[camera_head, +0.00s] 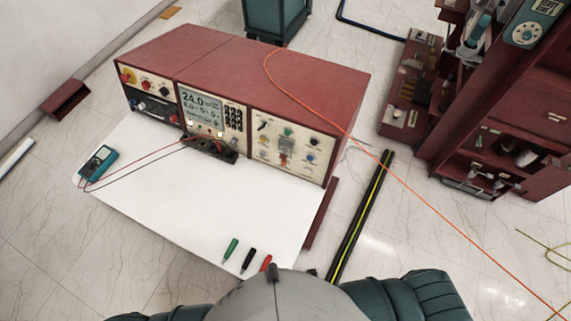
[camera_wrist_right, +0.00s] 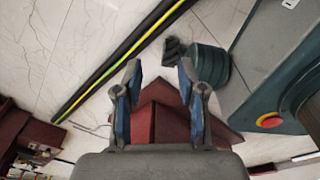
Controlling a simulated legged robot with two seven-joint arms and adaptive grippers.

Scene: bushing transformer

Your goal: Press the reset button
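A red console (camera_head: 225,72) stands along the back of a white-topped table. Its right panel (camera_head: 290,145) carries a green knob or button (camera_head: 288,132), a blue one (camera_head: 311,158), a reddish part and several small controls. Its left panel holds a red button on yellow (camera_head: 127,76) and dark knobs. The labels are too small to read, so I cannot tell which control is the reset button. My right gripper (camera_wrist_right: 159,72) is open and empty in the wrist view, its blue-padded fingers apart, with dark red surfaces beyond them. My left gripper is not in view.
The white tabletop (camera_head: 200,205) is mostly clear. A teal multimeter (camera_head: 97,162) with leads lies at its left. Green, black and red probe-like pieces (camera_head: 248,260) lie at the front edge. An orange cable (camera_head: 400,180) crosses the console and floor. A black-yellow strip (camera_head: 361,215) lies right.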

